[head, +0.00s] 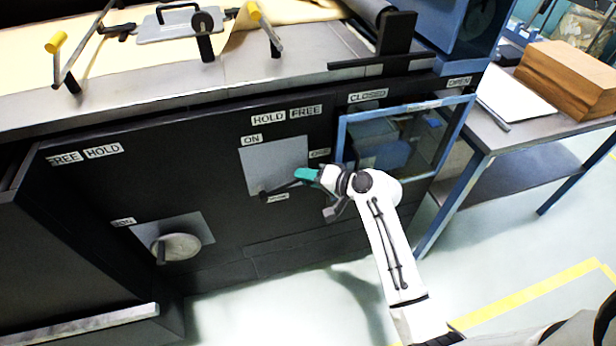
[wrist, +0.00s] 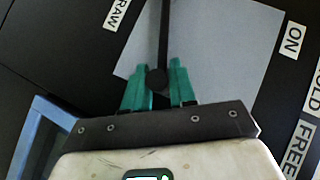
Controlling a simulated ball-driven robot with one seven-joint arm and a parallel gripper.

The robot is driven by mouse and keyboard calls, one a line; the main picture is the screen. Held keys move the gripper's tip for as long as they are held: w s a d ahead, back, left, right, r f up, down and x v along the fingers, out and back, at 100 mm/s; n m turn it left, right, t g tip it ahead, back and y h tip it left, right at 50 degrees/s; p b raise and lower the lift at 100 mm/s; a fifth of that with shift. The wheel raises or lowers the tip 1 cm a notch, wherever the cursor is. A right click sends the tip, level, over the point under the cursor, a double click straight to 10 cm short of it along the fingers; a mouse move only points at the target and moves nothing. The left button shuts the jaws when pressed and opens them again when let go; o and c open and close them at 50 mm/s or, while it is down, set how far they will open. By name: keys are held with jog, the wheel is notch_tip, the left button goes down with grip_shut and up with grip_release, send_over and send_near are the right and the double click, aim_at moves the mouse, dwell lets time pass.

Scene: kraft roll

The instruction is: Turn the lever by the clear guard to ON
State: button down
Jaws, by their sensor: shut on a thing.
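The dark lever (head: 282,187) is on a light grey plate (head: 270,160) on the black machine front, beside the blue-framed clear guard (head: 347,149). In the head view it slants right and slightly up to my gripper (head: 304,175). An ON label (head: 252,139) is at the plate's upper left, a partly legible label, seemingly OFF (head: 319,153), at its right. In the wrist view the lever (wrist: 164,35) runs up from between the teal fingers of my gripper (wrist: 158,80), which are shut around its round knob end. A DRAW label (wrist: 117,14) is at upper left.
The clear guard's frame stands close to the right of my gripper. A second plate with a round knob (head: 182,247) is at lower left. A side table (head: 534,127) with a brown block (head: 565,80) stands at right. The floor in front is open.

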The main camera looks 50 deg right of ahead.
dwell(0.4)
jog(key=shift+w+a+r+g+p, duration=0.15)
jog(key=shift+r+p, duration=0.2)
jog(key=shift+p, duration=0.25)
jog(key=shift+a+r+g+p, duration=0.15)
jog(key=shift+r+p, duration=0.2)
jog(key=shift+p, duration=0.25)
jog(key=a+r+n+g+h+p, duration=0.1)
jog(key=p, duration=0.2)
jog(key=w+a+r+n+g+h+p, duration=0.1)
jog(key=r+p, duration=0.1)
jog(key=p, duration=0.2)
jog(key=w+a+r+g+p, duration=0.1)
jog(key=r+p, duration=0.1)
jog(key=p, duration=0.1)
jog(key=shift+n+h, duration=0.4)
jog(key=w+a+h, duration=0.1)
jog(key=w+a+r+n+g+h+p, duration=0.1)
jog(key=a, duration=0.1)
jog(key=w+a+n+g+h, duration=0.1)
jog(key=shift+a+r, duration=0.15)
jog(key=shift+r, duration=0.2)
jog(key=shift+w+a+r+n+g+h, duration=0.1)
jog(key=shift+w+a+n+g+h, duration=0.3)
jog(key=shift+a+g+h, duration=0.15)
jog(key=shift+w+a+r+b, duration=0.1)
jog(key=shift+w+a+b, duration=0.3)
jog(key=shift+a, duration=0.3)
jog(key=shift+w+a, duration=0.1)
